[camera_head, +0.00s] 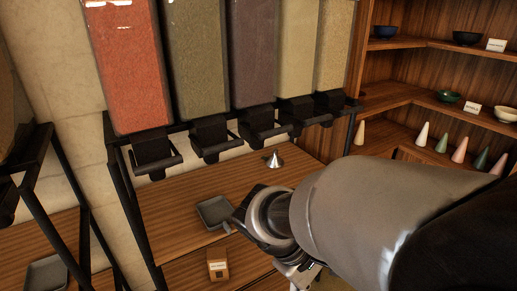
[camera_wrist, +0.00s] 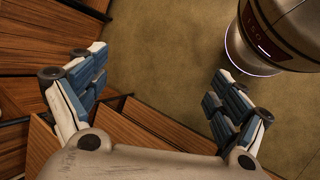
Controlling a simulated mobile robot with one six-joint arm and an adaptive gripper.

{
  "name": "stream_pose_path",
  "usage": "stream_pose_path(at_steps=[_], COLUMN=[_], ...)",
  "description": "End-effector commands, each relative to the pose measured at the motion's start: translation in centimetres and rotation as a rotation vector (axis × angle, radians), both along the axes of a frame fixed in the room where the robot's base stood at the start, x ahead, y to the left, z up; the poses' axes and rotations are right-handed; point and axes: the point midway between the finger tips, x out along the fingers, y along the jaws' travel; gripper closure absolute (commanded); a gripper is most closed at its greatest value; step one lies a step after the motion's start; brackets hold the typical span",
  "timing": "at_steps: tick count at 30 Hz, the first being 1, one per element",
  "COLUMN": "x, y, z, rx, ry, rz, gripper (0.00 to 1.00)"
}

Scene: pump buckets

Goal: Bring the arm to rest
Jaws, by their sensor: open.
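My gripper is open and empty in the wrist view (camera_wrist: 155,100), its two blue-padded fingers spread wide apart. Between and beyond the fingers are a bare floor (camera_wrist: 165,65) and wooden edges. In the head view my grey arm reaches in from the right, over the front of the wooden counter (camera_head: 180,190). The wrist end is near the counter's right part, and the fingers are mostly hidden below the arm.
Tall dispensers with black spouts, such as the red one (camera_head: 125,65), hang above the counter. Shelves (camera_head: 425,95) with bowls and cones stand at right.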

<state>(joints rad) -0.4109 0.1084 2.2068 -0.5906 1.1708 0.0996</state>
Motion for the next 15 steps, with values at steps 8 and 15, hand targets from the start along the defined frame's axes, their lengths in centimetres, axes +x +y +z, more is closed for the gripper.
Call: stream_pose_path(at_steps=[8,15], x=[-6.2,-9.3], y=[-1.2,-0.3], z=[4.2,6.3], rx=[0.367,0.607], ry=[-0.254,-0.486], rz=[-0.290,-0.452], gripper=[0.09,0.09])
